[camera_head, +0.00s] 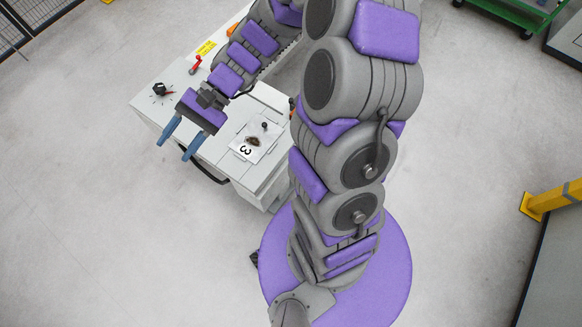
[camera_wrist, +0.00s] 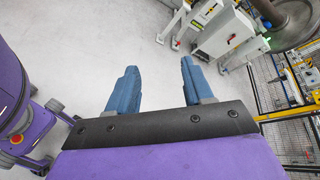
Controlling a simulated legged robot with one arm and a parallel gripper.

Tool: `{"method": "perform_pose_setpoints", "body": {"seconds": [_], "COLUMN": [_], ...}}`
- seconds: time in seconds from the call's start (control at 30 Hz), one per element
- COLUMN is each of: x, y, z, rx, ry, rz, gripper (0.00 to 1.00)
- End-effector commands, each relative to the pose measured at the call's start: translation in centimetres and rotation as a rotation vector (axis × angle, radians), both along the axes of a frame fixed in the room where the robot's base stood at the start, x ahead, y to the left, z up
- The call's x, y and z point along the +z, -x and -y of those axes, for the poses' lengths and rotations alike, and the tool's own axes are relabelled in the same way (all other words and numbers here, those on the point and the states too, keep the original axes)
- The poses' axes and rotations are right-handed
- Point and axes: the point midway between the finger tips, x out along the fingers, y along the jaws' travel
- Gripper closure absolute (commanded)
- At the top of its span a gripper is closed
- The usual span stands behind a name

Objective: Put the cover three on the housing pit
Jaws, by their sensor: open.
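Cover three (camera_head: 262,146) is a pale plate marked with a black "3", with a small dark knob and a brown patch on its face. It lies on top of the white cabinet (camera_head: 234,176). I cannot make out the housing pit for certain, and my arm hides part of the cabinet top. My gripper (camera_head: 174,150) is open and empty, to the left of the cover and apart from it, near the cabinet's front edge. In the wrist view its two blue fingers (camera_wrist: 158,66) stand apart with only bare floor between them.
The cabinet top also carries a black knob (camera_head: 159,90), a red lever (camera_head: 195,64) and a yellow label (camera_head: 205,48). A dark handle bar runs along its front. A yellow post (camera_head: 553,199) stands at the right. The floor (camera_head: 80,220) at the left is clear.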

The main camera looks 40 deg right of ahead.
Motion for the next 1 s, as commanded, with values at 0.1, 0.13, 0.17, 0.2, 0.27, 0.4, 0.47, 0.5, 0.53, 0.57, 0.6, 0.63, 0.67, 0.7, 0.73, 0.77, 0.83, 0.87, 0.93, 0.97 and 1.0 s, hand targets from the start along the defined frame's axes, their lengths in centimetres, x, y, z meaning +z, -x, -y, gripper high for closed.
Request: {"method": "perform_pose_setpoints", "body": {"seconds": [0.1,0.13,0.17,0.2,0.27,0.4,0.47,0.5,0.53,0.57,0.6,0.63,0.67,0.7,0.73,0.77,0.83,0.87,0.93,0.97,1.0], "x": [1.2,1.4,1.5,1.7,1.9,2.3,2.3,2.4,2.5,2.6,2.7,2.8,3.0,3.1,3.2,3.3,3.5,3.6,3.8,3.9,4.0], "y": [3.7,4.6,5.5,6.7,8.3,11.7,13.1,14.0,14.6,15.1,15.8,16.3,16.8,17.4,17.9,18.3,19.2,19.5,20.0,20.1,20.3], "z": [-0.1,0.0,0.1,0.4,1.0,2.8,3.9,4.6,5.2,5.9,6.8,7.4,8.0,9.0,9.6,10.3,11.5,12.1,13.0,13.3,13.7], "rx": [0.125,0.154,0.184,0.222,0.273,0.383,0.425,0.451,0.468,0.486,0.507,0.521,0.535,0.551,0.562,0.571,0.59,0.595,0.604,0.607,0.609], "ry": [0.11,0.138,0.165,0.206,0.264,0.413,0.48,0.523,0.555,0.59,0.637,0.67,0.704,0.747,0.78,0.809,0.867,0.89,0.933,0.947,0.961], "rz": [0.077,0.093,0.108,0.132,0.164,0.242,0.271,0.289,0.303,0.319,0.338,0.351,0.366,0.382,0.392,0.403,0.421,0.428,0.439,0.443,0.447], "gripper": [0.49,0.49,0.49,0.49,0.49,0.49,0.49,0.49,0.49,0.49,0.49,0.49,0.49,0.49,0.49,0.49,0.49,0.49,0.49,0.49,0.49]}}
